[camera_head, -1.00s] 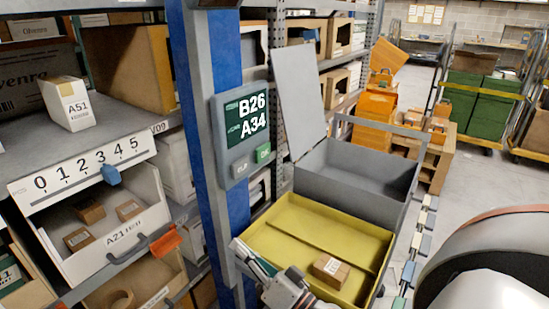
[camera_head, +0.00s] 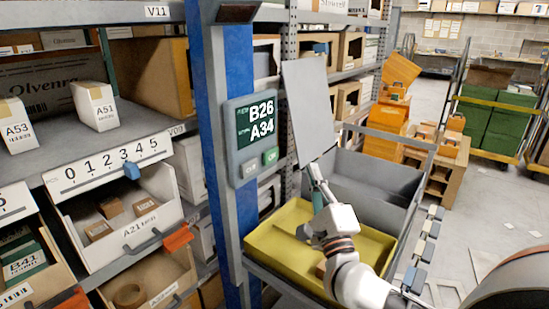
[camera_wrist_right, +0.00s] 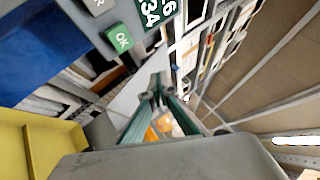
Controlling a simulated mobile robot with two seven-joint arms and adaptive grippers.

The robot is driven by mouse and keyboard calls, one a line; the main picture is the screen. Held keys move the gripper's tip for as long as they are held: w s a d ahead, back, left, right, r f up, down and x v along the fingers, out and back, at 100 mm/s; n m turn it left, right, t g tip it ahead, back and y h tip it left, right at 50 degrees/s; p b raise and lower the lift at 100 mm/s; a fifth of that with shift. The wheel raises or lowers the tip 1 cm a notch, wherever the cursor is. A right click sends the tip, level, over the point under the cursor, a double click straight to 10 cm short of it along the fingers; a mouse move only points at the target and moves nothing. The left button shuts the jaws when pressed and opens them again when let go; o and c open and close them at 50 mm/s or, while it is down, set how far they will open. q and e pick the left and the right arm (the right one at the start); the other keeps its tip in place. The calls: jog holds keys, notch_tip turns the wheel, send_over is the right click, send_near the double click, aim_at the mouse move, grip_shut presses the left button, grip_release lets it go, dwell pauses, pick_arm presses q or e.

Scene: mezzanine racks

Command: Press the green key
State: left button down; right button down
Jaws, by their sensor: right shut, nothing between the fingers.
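The green key (camera_head: 270,157) sits at the lower right of the terminal (camera_head: 250,138) on the blue post, beside a grey key (camera_head: 249,168). In the right wrist view the green key reads OK (camera_wrist_right: 120,38), at the upper left. My right gripper (camera_head: 313,168) is shut and empty, its fingers pointing up above the yellow tray. It is to the right of the key and apart from it. In the right wrist view its fingertips (camera_wrist_right: 158,78) meet below and right of the key. My left gripper is not in view.
The yellow tray (camera_head: 262,243) is below the terminal, with a grey bin (camera_head: 375,178) behind it. A raised grey panel (camera_head: 308,105) stands right of the terminal. Shelves with a white drawer (camera_head: 120,236) and boxes fill the left. Open floor (camera_head: 490,225) lies at the right.

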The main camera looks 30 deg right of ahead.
send_near(277, 149)
jog(key=shift+d+x, duration=0.35)
jog(key=shift+x, duration=2.1)
pick_arm(q)
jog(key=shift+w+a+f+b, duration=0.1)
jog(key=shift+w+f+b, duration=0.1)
jog(key=shift+b, duration=0.15)
pick_arm(e)
jog(key=shift+s+r, duration=0.15)
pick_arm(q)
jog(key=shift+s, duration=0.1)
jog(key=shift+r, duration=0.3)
pick_arm(e)
jog(key=shift+w+a, duration=0.2)
jog(key=shift+w, duration=0.15)
